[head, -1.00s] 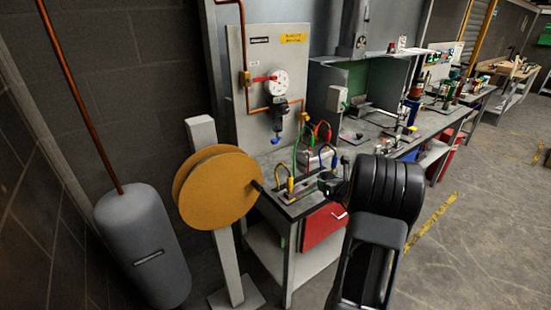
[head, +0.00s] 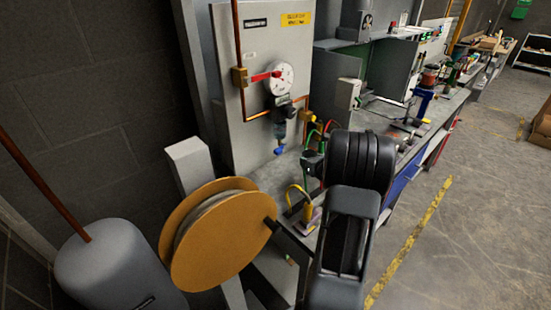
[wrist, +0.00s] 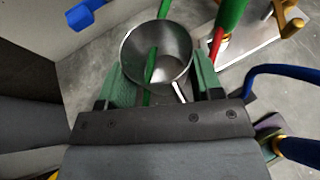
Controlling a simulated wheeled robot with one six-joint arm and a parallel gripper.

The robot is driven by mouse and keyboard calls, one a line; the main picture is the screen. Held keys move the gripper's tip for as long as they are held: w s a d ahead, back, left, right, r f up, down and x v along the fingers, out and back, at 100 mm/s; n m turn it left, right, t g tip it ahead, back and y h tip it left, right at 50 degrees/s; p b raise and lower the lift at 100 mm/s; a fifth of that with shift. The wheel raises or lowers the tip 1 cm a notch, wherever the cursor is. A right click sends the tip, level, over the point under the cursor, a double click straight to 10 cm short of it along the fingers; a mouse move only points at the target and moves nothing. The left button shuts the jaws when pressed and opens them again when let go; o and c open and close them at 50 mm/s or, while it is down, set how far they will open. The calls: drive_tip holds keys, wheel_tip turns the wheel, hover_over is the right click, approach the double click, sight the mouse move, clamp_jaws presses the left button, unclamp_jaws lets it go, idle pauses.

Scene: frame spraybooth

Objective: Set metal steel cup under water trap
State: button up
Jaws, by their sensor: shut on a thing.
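The metal steel cup (wrist: 157,58) is held upright between the green fingers of my gripper (wrist: 162,78) in the wrist view, its open mouth facing the camera. In the head view my arm hides most of the gripper and I cannot make out the cup. The water trap (head: 281,132) hangs on the grey panel below the gauge, with a blue knob at its lower end. A blue piece (wrist: 85,14) at the wrist view's upper left looks like that knob; the cup is to its right, not visibly under it.
A red pointed tool or hose end (wrist: 217,45) and a blue hose (wrist: 285,70) crowd the cup's right. An orange reel (head: 215,235) and a grey tank (head: 115,265) stand at the left.

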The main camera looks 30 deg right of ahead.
drive_tip(key=w+a+f, duration=0.1)
drive_tip(key=w, duration=0.2)
drive_tip(key=w+a+f+p, duration=0.1)
drive_tip(key=w+f, duration=0.1)
drive_tip(key=w, duration=0.2)
drive_tip(key=w+a+f, duration=0.1)
drive_tip(key=w+f, duration=0.1)
drive_tip(key=w, duration=0.2)
drive_tip(key=shift+w+a+p, duration=0.1)
drive_tip(key=shift+w+p, duration=0.05)
drive_tip(key=shift+p, duration=0.15)
drive_tip(key=shift+w+a+f, duration=0.2)
drive_tip(key=shift+w+f, duration=0.05)
drive_tip(key=shift+w, duration=0.25)
drive_tip(key=shift+w+a+f+p, duration=0.15)
drive_tip(key=shift+w+f+p, duration=0.3)
drive_tip(key=shift+w+f, duration=0.65)
drive_tip(key=shift+r, duration=0.1)
drive_tip(key=shift+f+b, duration=0.2)
drive_tip(key=shift+b, duration=0.15)
drive_tip(key=o, duration=1)
drive_tip(key=shift+r, duration=0.1)
